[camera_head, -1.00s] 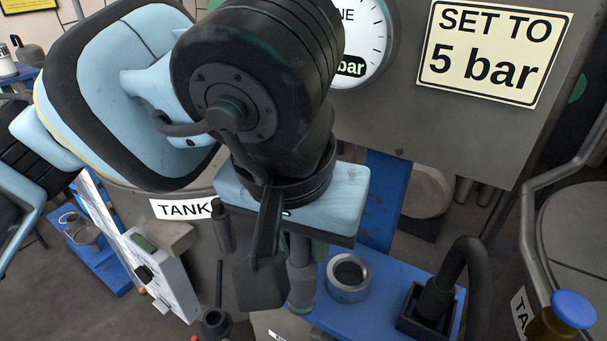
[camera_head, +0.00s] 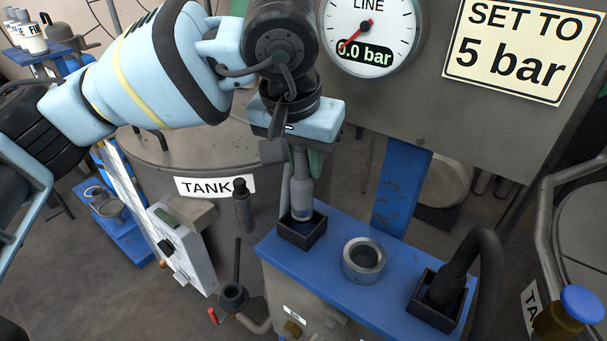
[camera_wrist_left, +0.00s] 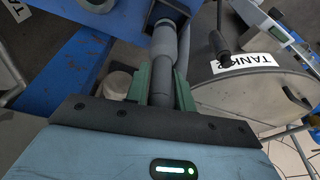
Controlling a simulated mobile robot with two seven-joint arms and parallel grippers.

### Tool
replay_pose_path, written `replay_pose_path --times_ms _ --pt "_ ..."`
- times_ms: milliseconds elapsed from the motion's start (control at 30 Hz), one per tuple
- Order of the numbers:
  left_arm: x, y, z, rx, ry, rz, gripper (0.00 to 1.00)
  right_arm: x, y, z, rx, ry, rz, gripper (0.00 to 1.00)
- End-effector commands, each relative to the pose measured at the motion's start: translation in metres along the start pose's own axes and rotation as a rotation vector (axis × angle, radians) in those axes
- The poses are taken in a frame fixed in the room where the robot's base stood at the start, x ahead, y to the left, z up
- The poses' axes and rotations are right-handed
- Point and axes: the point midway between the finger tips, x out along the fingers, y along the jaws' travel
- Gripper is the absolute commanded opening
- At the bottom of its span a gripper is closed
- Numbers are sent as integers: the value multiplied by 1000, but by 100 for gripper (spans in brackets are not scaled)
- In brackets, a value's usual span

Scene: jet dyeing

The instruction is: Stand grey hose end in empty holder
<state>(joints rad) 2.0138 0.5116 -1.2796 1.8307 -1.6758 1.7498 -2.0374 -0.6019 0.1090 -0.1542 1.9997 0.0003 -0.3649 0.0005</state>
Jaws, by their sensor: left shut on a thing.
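My left gripper (camera_head: 298,150) comes down from above at the centre and is shut on the grey hose end (camera_head: 303,190). The hose end is held roughly upright, with its lower tip over or inside the left black square holder (camera_head: 291,240); I cannot tell whether it rests on the bottom. In the left wrist view, the green fingers (camera_wrist_left: 161,85) clasp the grey hose end (camera_wrist_left: 163,45), and its far end meets the dark holder (camera_wrist_left: 168,10). My right gripper is not in view.
On the blue bench (camera_head: 330,272) a round metal ring (camera_head: 364,260) stands between the holders. A black curved hose (camera_head: 475,255) stands in the right holder (camera_head: 425,305). A gauge (camera_head: 362,35) reads 0.0 bar beside a "SET TO 5 bar" sign (camera_head: 510,45). A tank stands left.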

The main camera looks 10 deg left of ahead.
Motion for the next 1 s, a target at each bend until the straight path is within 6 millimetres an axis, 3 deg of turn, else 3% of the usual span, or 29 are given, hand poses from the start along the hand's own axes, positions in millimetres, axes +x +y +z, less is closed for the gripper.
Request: replay_pose_path --times_ms 200,600,633,767,1000 --pt "28 1 10 4 0 0 0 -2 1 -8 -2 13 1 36" --pt "34 2 12 4 -3 0 0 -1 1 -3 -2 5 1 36" --pt "34 1 12 4 -3 0 28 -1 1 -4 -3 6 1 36" --pt "33 1 12 4 -3 0 45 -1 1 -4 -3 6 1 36" --pt "33 1 12 4 -3 0 47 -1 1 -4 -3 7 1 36"
